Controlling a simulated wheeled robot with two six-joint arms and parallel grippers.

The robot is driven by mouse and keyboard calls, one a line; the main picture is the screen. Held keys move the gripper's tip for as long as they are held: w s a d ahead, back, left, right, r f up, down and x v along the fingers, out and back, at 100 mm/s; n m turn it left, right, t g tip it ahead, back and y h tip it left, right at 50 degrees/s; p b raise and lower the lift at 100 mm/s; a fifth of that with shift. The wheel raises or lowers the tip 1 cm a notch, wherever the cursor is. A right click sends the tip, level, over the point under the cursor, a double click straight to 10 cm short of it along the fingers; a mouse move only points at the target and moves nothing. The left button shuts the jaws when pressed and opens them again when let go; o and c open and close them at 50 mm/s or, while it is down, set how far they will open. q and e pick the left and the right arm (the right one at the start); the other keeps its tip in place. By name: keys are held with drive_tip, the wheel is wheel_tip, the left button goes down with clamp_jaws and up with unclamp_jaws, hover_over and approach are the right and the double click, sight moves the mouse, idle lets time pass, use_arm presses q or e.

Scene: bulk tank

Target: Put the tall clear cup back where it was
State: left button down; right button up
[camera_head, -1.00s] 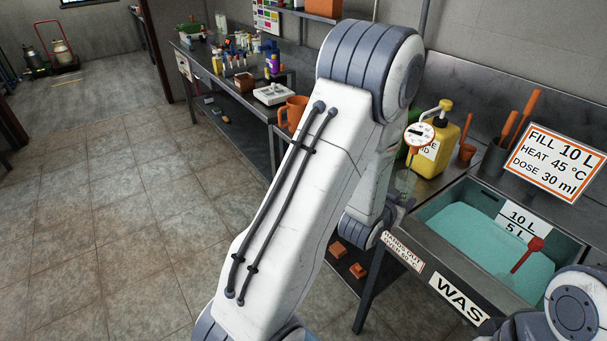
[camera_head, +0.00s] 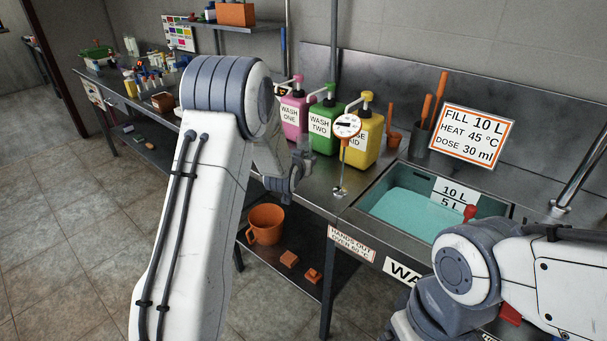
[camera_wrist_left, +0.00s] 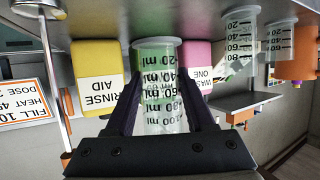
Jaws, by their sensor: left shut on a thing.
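My left gripper (camera_wrist_left: 163,98) is shut on a tall clear cup (camera_wrist_left: 160,120) with black ml marks, seen between its fingers in the left wrist view. That view is upside down. In the head view my left gripper (camera_head: 303,158) is at the wash bench, in front of the pink and green jugs; the cup is hard to make out there. Two more clear marked cups, one (camera_wrist_left: 240,38) and another (camera_wrist_left: 279,38), stand to the right of the held cup in the wrist view. My right arm crosses the lower right; its fingers are not visible.
Pink (camera_head: 295,105), green (camera_head: 324,125) and yellow (camera_head: 361,138) pump jugs stand along the bench back. A dial thermometer (camera_head: 347,127) stands in front of the yellow one. The water tank (camera_head: 375,190) is to the right. An orange jug (camera_head: 265,224) sits on the lower shelf.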

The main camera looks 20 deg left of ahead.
use_arm(q)
wheel_tip(320, 180, down, 4)
drive_tip(key=shift+f, duration=0.2)
drive_tip(key=shift+f, duration=0.2)
drive_tip(key=shift+c, duration=1.3)
unclamp_jaws()
drive_tip(key=shift+r, duration=0.1)
